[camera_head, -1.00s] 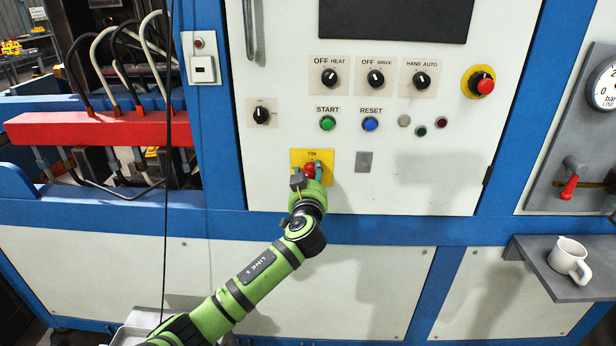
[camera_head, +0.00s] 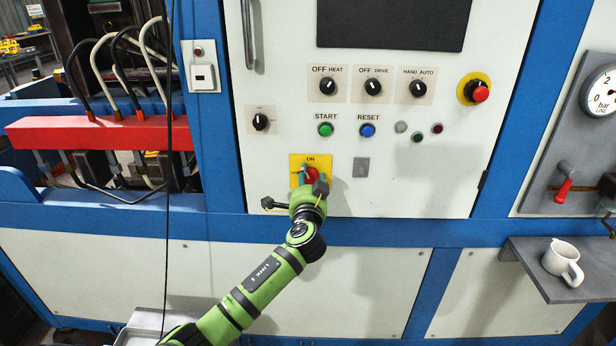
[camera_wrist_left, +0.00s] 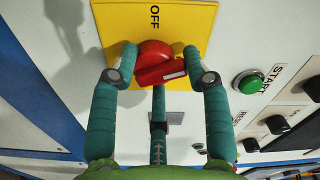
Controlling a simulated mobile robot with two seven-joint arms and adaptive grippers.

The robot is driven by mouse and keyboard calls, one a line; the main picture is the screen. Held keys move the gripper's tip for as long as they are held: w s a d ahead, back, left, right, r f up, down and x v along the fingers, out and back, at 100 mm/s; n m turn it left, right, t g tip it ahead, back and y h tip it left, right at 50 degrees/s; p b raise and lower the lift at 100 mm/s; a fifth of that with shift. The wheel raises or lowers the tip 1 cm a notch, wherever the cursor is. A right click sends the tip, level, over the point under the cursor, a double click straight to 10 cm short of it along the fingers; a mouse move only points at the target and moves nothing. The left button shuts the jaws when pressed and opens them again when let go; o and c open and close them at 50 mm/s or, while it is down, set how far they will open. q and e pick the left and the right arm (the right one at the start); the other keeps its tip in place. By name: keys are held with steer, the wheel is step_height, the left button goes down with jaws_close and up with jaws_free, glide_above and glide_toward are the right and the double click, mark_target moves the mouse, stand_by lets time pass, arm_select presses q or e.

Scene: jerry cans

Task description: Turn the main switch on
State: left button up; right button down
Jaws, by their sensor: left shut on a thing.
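The main switch is a red rotary knob (camera_head: 311,174) on a yellow plate (camera_head: 297,160) with "ON" at its top, low on the white panel. In the left wrist view, the knob (camera_wrist_left: 155,62) shows a raised red bar with a white mark toward the right, roughly at a right angle to the direction of "OFF" on the plate (camera_wrist_left: 165,16). My left gripper (camera_head: 312,178) is shut on the knob. In the wrist view its teal fingers (camera_wrist_left: 160,77) are on both sides of the bar. The gripper partly hides the knob and plate in the head view. My right gripper is out of view.
Above are the green START button (camera_head: 325,130), blue RESET button (camera_head: 367,130), several black selector knobs and a red emergency button (camera_head: 480,94). A grey shelf (camera_head: 545,275) with a white mug (camera_head: 563,260) juts out at the right. A cable (camera_head: 168,230) hangs at the left.

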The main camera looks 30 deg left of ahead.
arm_select(q)
steer(key=m, duration=0.2)
steer(key=m+p, duration=0.1)
steer(key=shift+d+f, duration=0.3)
steer(key=shift+d, duration=0.1)
steer(key=shift+m, duration=0.4)
steer(key=shift+f, duration=0.2)
steer(key=o, duration=1)
steer(key=shift+w, duration=0.15)
steer(key=shift+a+r, duration=0.15)
steer(key=shift+r, duration=0.05)
steer(key=v, duration=1.2)
